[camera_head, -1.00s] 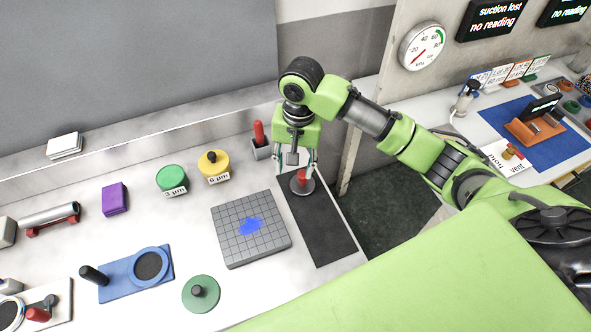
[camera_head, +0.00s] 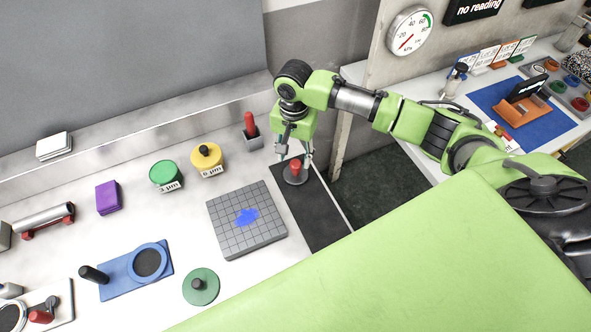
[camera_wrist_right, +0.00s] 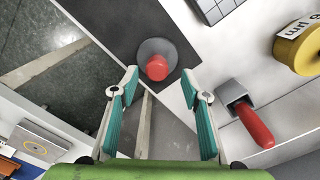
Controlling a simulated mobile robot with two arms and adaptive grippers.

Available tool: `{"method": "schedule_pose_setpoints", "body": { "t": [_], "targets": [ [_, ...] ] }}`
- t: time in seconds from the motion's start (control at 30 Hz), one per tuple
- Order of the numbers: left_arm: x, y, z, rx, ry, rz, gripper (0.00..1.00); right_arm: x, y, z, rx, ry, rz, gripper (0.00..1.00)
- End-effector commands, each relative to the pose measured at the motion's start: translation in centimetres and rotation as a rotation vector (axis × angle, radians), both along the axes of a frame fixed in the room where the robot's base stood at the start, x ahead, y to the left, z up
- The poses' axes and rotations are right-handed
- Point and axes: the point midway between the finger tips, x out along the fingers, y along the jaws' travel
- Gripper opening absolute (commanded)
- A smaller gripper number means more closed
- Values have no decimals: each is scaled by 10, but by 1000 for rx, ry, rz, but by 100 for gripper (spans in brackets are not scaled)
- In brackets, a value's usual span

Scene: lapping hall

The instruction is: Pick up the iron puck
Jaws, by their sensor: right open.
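The iron puck, a dark grey disc with a red knob (camera_head: 295,179), lies flat near the far end of a black mat (camera_head: 318,222). My right gripper (camera_head: 294,157) is open and empty, pointing down over it. In the right wrist view the puck (camera_wrist_right: 153,46) shows just beyond the gap between the teal-padded fingertips (camera_wrist_right: 161,82). The fingers look apart from the knob, and no contact shows. My left gripper is not in view.
A grey gridded plate (camera_head: 262,233) with a blue patch lies left of the mat. A grey holder (camera_head: 249,140) with a red handle stands close behind, left of the gripper. Yellow (camera_head: 215,163) and green (camera_head: 161,176) tins stand farther left. The bench ends right of the mat.

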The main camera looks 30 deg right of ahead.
Motion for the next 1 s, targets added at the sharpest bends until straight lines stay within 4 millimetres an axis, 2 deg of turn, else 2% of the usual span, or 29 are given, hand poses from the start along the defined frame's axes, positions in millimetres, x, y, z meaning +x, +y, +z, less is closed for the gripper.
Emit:
{"method": "schedule_pose_setpoints", "body": {
  "t": [0.1, 0.23, 0.53, 0.57, 0.7, 1.0],
  "targets": [
    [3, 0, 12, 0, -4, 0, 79, -5, -3, -16, -3, 4, -1, 42],
    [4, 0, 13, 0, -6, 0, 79, -5, -2, -34, -2, 2, -2, 42],
    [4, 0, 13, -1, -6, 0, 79, -4, -2, -41, -1, -1, 0, 42],
    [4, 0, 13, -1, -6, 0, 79, -4, -2, -41, -1, -1, 0, 37],
    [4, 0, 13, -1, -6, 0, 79, -4, -2, -41, -1, -1, 0, 1],
    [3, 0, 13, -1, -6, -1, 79, -3, -2, -39, -2, -3, -1, 0]
  ]
}}
